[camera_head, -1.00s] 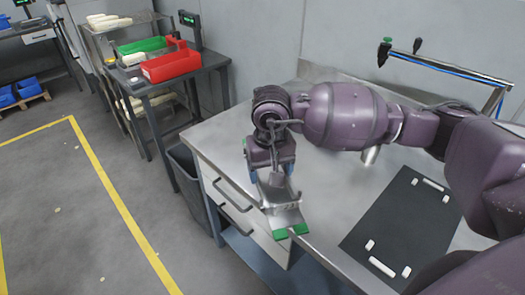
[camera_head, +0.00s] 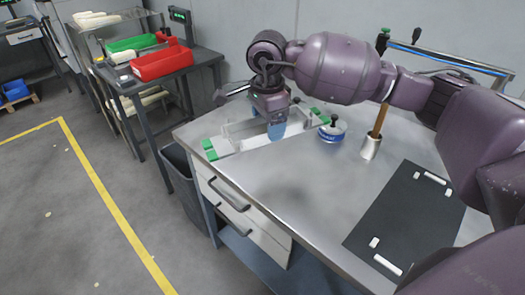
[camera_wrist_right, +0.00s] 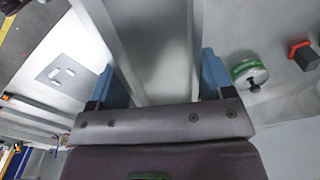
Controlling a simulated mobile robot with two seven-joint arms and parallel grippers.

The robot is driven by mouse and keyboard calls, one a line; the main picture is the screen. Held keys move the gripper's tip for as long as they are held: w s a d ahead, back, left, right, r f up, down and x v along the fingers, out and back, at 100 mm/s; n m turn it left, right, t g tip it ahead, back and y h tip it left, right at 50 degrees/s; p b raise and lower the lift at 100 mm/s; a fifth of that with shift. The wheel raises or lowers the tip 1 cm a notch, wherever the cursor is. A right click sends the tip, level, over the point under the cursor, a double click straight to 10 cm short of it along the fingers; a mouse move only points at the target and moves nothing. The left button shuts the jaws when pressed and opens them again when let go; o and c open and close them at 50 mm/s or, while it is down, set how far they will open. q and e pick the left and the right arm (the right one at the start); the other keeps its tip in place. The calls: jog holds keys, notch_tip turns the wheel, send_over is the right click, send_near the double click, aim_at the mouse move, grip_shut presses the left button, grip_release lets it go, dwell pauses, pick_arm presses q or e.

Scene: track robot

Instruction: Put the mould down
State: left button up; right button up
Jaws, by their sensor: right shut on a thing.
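The mould (camera_head: 236,137) is a long pale metal frame with green end pieces, lying across the picture over the back left part of the steel worktop. My right gripper (camera_head: 276,130) reaches down from above with its blue fingers shut on the mould's middle. In the right wrist view the mould (camera_wrist_right: 150,45) runs between the two blue fingers of the gripper (camera_wrist_right: 162,85). The mould looks level and close to the worktop (camera_head: 275,195); I cannot tell whether it touches. My left gripper is not in view.
A round tin (camera_head: 332,132) stands close to the mould's right end. A metal cup (camera_head: 371,148) with a brown handle and a black mat (camera_head: 405,215) with white pieces are further right. The front middle worktop is clear. A bin (camera_head: 180,180) stands left of the drawers.

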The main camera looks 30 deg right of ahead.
jog(key=m, duration=0.1)
jog(key=w+r+m, duration=0.1)
jog(key=shift+w+d+r+m, duration=0.1)
jog(key=shift+w+d+m, duration=0.05)
jog(key=shift+d+m, duration=0.25)
jog(key=m, duration=0.2)
jog(key=w+d+r+m, duration=0.1)
jog(key=w+r+m+b, duration=0.1)
jog(key=m, duration=0.1)
jog(key=shift+d+m, duration=0.2)
jog(key=shift+m, duration=0.1)
jog(key=r+m, duration=0.2)
jog(key=m, duration=0.2)
jog(key=m+b, duration=0.1)
jog(key=b, duration=0.1)
send_over(271, 161)
notch_tip(271, 161, down, 13)
jog(key=shift+a+f, duration=0.1)
jog(key=shift+f, duration=0.5)
jog(key=shift+f+b, duration=0.5)
jog(key=shift+f, duration=2.2)
jog(key=shift+f, duration=0.1)
jog(key=o, duration=1.4)
jog(key=shift+f, duration=0.15)
